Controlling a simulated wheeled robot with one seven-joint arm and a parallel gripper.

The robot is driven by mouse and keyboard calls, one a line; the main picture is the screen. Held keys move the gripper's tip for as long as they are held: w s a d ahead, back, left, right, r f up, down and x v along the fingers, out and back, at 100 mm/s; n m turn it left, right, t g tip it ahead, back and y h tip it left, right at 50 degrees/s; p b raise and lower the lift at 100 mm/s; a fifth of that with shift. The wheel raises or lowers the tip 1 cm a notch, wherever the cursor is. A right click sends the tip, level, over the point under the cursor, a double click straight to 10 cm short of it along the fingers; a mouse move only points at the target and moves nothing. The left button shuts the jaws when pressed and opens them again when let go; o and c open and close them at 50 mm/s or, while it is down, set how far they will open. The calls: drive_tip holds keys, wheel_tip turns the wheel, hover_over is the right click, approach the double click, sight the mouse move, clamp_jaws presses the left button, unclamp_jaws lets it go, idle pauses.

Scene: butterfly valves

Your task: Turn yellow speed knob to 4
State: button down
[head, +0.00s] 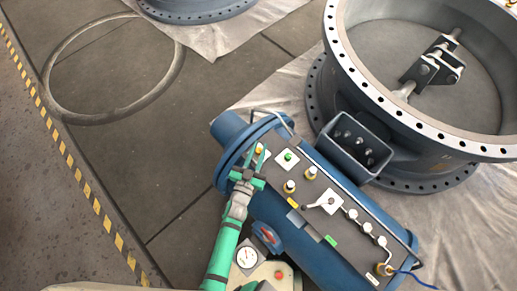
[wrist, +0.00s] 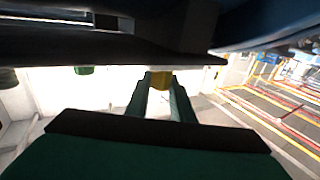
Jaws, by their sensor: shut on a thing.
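The yellow speed knob (head: 259,150) stands at the upper left end of the dark control panel in the head view. My gripper (head: 258,156) reaches it from below, with one green finger on each side of the knob. In the wrist view the yellow knob (wrist: 160,83) sits between the two fingertips of my gripper (wrist: 160,77), which are shut on it. The knob's pointer and any numbers around it are too small or hidden to read.
A green button (head: 288,156) is close to the right of the knob. Other knobs and a white lever (head: 329,202) line the panel on the blue actuator (head: 232,170). A pressure gauge (head: 247,257) is near my arm. A large valve ring (head: 345,75) stands at upper right.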

drive_tip(key=shift+n+t+y, duration=0.4)
drive_tip(key=shift+n+y, duration=1.4)
drive_tip(key=shift+y, duration=1)
drive_tip(key=c, duration=1.5)
unclamp_jaws()
drive_tip(key=shift+c, duration=0.2)
drive_tip(key=shift+s, duration=0.1)
drive_tip(key=s, duration=1)
drive_tip(key=shift+s, duration=0.4)
